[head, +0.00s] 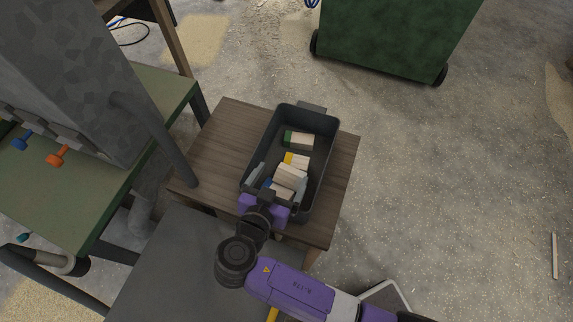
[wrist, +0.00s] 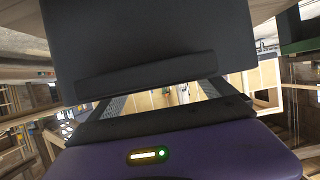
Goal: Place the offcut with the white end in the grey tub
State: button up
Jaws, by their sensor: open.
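The grey tub (head: 329,150) is a dark open box standing on a small wooden table. Several pale wood offcuts lie inside it. A pale offcut (head: 289,175) lies near the tub's near half, close to my gripper; I cannot tell for sure whether its end is white. My gripper (head: 271,193) is over the tub's near end, with its purple body at the near rim. In the wrist view, my gripper (wrist: 165,98) has its dark fingers apart, with no offcut clearly held between them.
An offcut with a green end (head: 299,140) and one with a yellow end (head: 296,160) lie in the tub. The wooden table (head: 222,145) has bare top left of the tub. A green bench (head: 160,90) with a grey machine stands left. A green wheeled bin (head: 395,35) stands behind.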

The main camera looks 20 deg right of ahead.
jog(key=v, duration=0.6)
jog(key=shift+r, duration=0.2)
jog(key=shift+s+a, duration=0.1)
